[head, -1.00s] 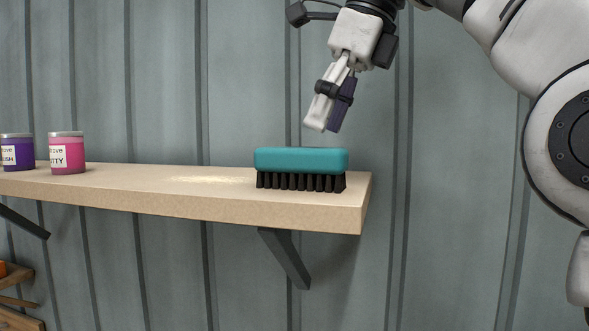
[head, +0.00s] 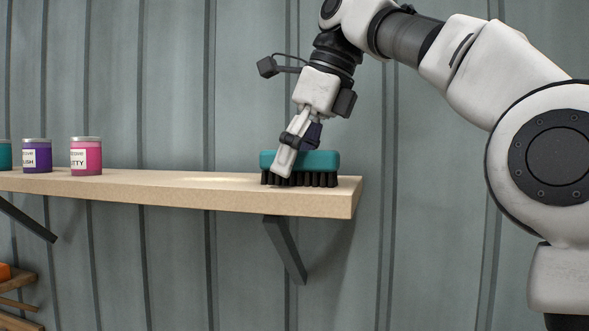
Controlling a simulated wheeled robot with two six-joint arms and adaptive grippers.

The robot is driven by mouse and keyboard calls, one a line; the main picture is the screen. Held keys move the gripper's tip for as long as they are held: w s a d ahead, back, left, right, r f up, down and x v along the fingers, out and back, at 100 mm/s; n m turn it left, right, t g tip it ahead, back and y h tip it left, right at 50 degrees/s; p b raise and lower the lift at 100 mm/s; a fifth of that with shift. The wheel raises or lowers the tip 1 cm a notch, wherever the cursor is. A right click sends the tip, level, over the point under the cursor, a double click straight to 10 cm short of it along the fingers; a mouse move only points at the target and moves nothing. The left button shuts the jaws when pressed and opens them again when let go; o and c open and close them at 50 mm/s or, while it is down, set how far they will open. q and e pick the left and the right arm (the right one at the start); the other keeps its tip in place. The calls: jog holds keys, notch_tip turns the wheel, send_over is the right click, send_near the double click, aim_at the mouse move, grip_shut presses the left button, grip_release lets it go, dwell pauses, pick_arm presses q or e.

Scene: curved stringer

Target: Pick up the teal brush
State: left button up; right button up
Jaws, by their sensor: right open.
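The teal brush (head: 325,160) stands upright on its black bristles near the right end of the wooden shelf (head: 220,197). My right gripper (head: 295,164) reaches down to the brush from above and is open. One pale finger is in front of the brush's near side, left of its middle, and hides part of the teal body and bristles. The other, darker finger is mostly hidden behind, at the top of the brush. I cannot tell whether the fingers touch it. My left gripper is not in view.
A pink jar (head: 86,156), a purple jar (head: 37,156) and a partly cut-off teal jar (head: 4,155) stand at the shelf's left. The shelf between jars and brush is clear. A grey corrugated wall (head: 180,90) is behind. A lower wooden piece (head: 18,283) shows at bottom left.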

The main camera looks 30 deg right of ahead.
jog(key=shift+s+f, duration=0.1)
jog(key=shift+s, duration=0.05)
jog(key=shift+d+f, duration=0.1)
jog(key=shift+d, duration=0.25)
jog(key=shift+d+f, duration=0.1)
jog(key=shift+d, duration=0.3)
jog(key=shift+a, duration=0.1)
jog(key=shift+w+a, duration=0.15)
jog(key=shift+w, duration=0.05)
jog(key=c, duration=0.5)
jog(key=shift+s+a, duration=0.15)
jog(key=shift+a, duration=0.05)
jog(key=c, duration=0.8)
jog(key=shift+d, duration=0.15)
jog(key=shift+r, duration=0.2)
